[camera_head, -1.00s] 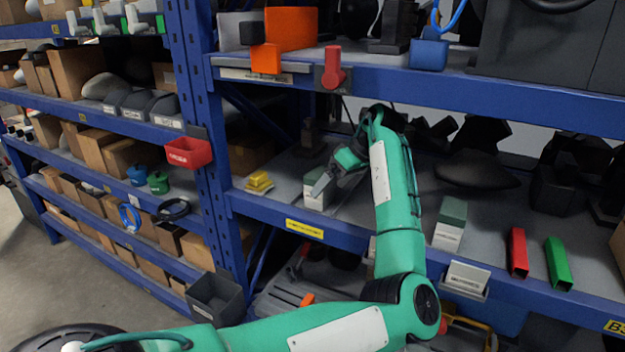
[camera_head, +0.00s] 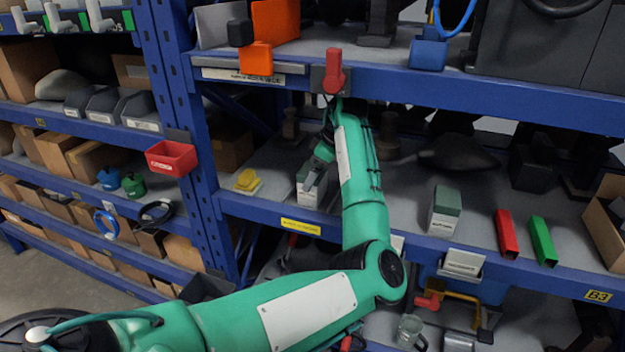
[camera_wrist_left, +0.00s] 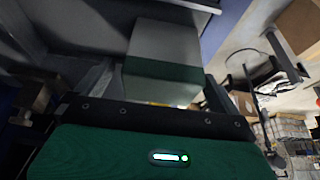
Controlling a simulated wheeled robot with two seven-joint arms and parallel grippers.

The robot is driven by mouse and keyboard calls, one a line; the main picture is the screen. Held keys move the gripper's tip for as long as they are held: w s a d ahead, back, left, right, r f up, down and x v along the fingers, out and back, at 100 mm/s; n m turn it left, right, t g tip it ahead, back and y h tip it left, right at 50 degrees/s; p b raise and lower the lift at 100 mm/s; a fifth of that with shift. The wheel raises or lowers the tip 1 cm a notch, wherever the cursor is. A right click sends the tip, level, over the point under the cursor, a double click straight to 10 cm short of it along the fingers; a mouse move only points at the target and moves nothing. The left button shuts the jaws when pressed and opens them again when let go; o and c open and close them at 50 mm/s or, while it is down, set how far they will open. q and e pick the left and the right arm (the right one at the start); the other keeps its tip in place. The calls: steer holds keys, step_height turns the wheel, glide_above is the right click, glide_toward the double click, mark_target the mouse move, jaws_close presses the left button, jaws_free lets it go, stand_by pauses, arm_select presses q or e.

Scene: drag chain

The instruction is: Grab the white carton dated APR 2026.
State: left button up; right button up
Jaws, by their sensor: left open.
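One white carton with a green top (camera_head: 308,197) stands on the middle shelf. My left gripper (camera_head: 317,178) is at it, open, with a finger in front of its upper part. In the left wrist view the carton (camera_wrist_left: 165,48) appears between the two fingers of the left gripper (camera_wrist_left: 155,88); contact cannot be told. A second white carton with a green top (camera_head: 444,213) stands further right on the same shelf. Printing shows on its front, but no date is legible on either carton. My right gripper is out of view.
A yellow item (camera_head: 247,181) lies left of the first carton. Red (camera_head: 506,234) and green (camera_head: 543,241) blocks stand right of the second. A blue upper shelf beam (camera_head: 420,95) crosses above my arm. A red bin (camera_head: 171,158) hangs on the left post.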

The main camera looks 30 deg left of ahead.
arm_select(q)
steer(key=p+x, duration=0.2)
steer(key=x, duration=0.1)
steer(key=shift+s+a, duration=0.25)
steer(key=shift+f, duration=0.25)
steer(key=shift+w+a+f, duration=0.1)
steer(key=shift+f, duration=0.1)
steer(key=c, duration=1)
steer(key=shift+c, duration=0.7)
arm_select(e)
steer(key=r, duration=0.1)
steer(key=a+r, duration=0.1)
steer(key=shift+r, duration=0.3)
arm_select(q)
steer(key=shift+r, duration=0.1)
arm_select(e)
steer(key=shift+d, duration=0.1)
